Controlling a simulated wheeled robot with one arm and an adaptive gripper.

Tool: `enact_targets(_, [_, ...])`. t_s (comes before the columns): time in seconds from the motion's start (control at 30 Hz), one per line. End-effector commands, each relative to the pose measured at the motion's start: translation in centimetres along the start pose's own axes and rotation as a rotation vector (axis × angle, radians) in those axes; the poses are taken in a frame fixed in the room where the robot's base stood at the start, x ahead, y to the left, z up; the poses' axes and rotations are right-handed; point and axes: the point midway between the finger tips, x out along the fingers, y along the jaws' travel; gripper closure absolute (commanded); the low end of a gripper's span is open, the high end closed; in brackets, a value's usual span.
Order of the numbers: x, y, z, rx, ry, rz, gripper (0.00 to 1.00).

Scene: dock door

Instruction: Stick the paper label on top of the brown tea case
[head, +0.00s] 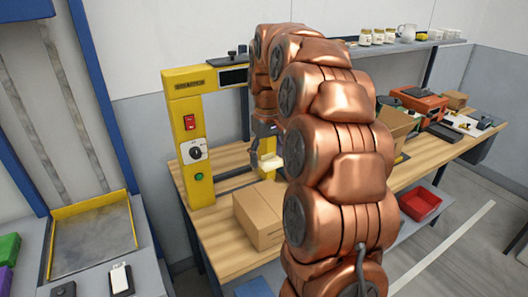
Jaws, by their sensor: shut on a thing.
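A brown cardboard case (258,217), which looks like the tea case, sits closed on the wooden bench in front of the yellow machine. My copper arm hides its right side. My gripper (257,165) is above and behind the case in the picture, near the machine's opening. It is shut on a small pale piece (269,162), which looks like the paper label, apart from the case top. The arm partly hides the gripper, so the exact grip is hard to see.
The yellow machine (188,130) with a red switch and dial stands close left of my gripper. Behind my arm are another brown box (397,128) and an orange-red device (418,103). A red bin (420,203) is below the bench. Jars (378,37) stand on the shelf.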

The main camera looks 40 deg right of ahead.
Motion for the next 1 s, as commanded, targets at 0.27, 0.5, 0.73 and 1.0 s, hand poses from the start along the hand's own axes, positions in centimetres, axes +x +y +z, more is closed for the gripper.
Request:
enact_targets(0.27, [1.6, 0.2, 0.1, 0.004, -0.002, 0.000, 0.39])
enact_targets(0.5, [3.1, 0.1, 0.0, 0.002, -0.001, 0.000, 0.39])
enact_targets(0.73, [4.6, -0.1, -0.1, -0.001, 0.000, 0.000, 0.39])
enact_targets(1.0, [6.4, -0.1, 0.0, -0.001, -0.003, -0.001, 0.39])
